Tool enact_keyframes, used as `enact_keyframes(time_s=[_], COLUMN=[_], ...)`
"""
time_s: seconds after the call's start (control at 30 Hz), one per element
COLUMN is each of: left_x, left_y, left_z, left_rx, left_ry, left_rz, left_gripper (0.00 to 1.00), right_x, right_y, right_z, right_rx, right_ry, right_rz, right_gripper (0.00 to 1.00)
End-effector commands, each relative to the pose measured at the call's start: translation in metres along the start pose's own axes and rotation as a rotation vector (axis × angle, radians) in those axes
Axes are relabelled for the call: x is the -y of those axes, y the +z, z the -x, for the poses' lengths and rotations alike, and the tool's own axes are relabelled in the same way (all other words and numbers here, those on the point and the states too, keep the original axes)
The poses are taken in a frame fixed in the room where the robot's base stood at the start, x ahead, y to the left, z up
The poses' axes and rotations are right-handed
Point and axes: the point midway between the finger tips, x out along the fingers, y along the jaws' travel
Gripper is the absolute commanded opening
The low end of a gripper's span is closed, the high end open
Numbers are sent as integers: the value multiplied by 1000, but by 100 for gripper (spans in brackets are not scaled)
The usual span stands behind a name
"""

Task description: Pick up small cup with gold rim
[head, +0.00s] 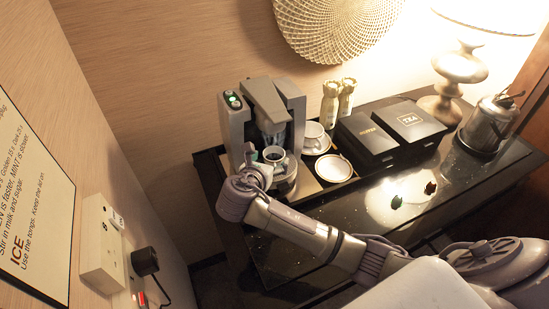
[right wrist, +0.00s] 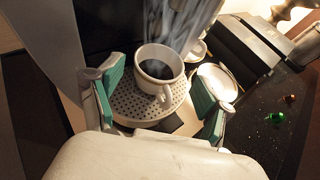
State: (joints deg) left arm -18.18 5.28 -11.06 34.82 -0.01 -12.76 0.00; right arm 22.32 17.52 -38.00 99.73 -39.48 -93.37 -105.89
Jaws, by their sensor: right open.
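A small white cup (head: 274,154) stands upright on the drip tray of the coffee machine (head: 262,117). In the right wrist view the cup (right wrist: 158,66) holds dark coffee, its rim looks brownish, and its handle points towards me. Steam or streaks rise over it. My right gripper (head: 250,178) is in front of the machine. In the right wrist view its green-padded fingers (right wrist: 170,85) are spread wide either side of the cup, with gaps, and hold nothing. A second white cup (head: 313,131) sits on a saucer to the right of the machine. My left gripper is out of sight.
An empty saucer (head: 334,168) with a darker rim lies right of the machine. Two gold bottles (head: 338,100), black boxes (head: 390,133), a lamp (head: 459,68) and a metal ice bucket (head: 489,124) stand farther right. Small wrapped pieces (head: 396,201) lie on the dark glossy top.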

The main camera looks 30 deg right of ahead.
Motion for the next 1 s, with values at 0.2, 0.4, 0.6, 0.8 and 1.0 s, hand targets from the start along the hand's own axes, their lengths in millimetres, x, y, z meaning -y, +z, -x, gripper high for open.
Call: enact_keyframes(time_s=[0.2,0.4,0.6,0.8,1.0], left_x=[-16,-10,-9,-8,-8], left_y=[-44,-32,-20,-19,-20], left_z=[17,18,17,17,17], left_rx=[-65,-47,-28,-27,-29], left_ry=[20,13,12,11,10], left_rz=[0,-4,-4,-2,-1], left_gripper=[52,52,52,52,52], right_x=[0,0,-1,0,0], right_y=[5,2,1,1,1], right_z=[-28,-49,-50,-50,-50], right_rx=[-1,-1,-1,-1,-1], right_ry=[-4,0,2,2,1], right_rz=[3,1,0,1,1], right_gripper=[78,78,78,50,20])
